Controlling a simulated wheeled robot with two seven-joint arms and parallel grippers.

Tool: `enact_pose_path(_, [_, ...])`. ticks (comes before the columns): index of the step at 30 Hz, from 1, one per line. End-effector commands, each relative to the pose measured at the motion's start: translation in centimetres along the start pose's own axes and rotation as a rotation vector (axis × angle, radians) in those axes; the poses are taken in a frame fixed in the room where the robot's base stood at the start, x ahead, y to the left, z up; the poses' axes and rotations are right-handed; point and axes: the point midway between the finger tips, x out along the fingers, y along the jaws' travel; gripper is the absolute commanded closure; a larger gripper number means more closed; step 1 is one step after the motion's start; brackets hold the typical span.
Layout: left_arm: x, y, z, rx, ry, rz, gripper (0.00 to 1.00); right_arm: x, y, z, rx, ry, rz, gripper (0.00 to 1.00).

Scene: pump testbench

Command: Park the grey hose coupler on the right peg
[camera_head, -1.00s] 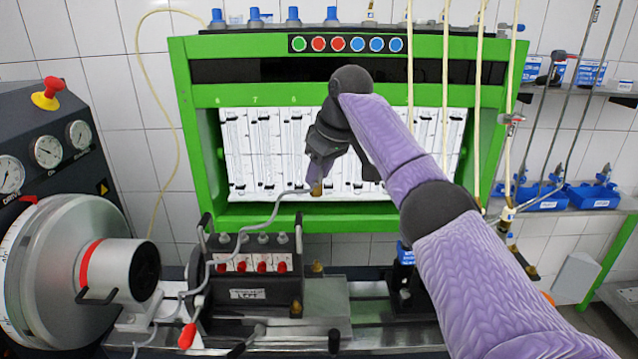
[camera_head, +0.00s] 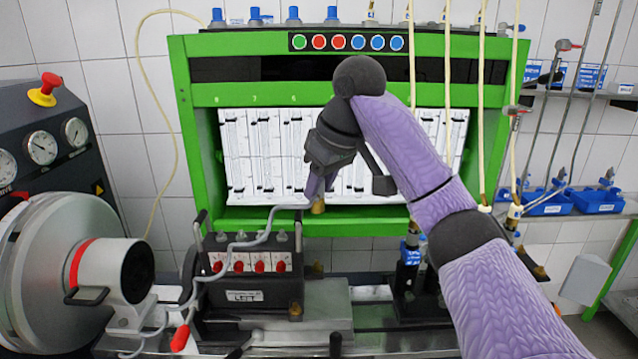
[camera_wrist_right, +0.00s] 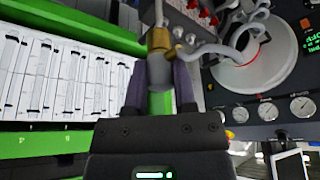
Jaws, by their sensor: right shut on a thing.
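My right gripper (camera_head: 318,188) is shut on the grey hose coupler, in front of the lower white panel area of the green bench. In the head view the brass end of the grey hose coupler (camera_head: 318,207) points down below the fingers, and a grey hose leads away from it to the left. In the right wrist view the coupler (camera_wrist_right: 160,70) sits between the dark purple fingers (camera_wrist_right: 160,88). Below it, small brass fittings show near the black block (camera_head: 317,267) and on its front (camera_head: 295,309). I cannot tell which is the right peg. My left gripper is out of view.
A black block with red knobs (camera_head: 250,262) stands below left of the gripper. The grey hose (camera_head: 215,270) drapes over it. A large grey drum (camera_head: 60,275) is at left. A dark fixture (camera_head: 410,270) stands on the rail at right. A grey plate (camera_head: 325,305) lies between.

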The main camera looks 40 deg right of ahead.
Motion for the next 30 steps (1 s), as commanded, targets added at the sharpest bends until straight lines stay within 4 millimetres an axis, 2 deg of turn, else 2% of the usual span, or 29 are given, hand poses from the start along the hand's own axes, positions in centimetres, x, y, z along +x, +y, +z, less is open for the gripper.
enact_pose_path(2, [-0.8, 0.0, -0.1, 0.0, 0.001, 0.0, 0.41, -0.8, -0.9, 0.9, -0.006, -0.006, 0.004, 1.0])
enact_pose_path(22, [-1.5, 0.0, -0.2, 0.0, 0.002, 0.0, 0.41, -3.7, -8.9, 8.1, -0.007, -0.002, 0.0, 1.0])
enact_pose_path(30, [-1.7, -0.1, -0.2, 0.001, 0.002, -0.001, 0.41, -4.1, -10.1, 9.3, -0.002, -0.002, 0.0, 1.0])
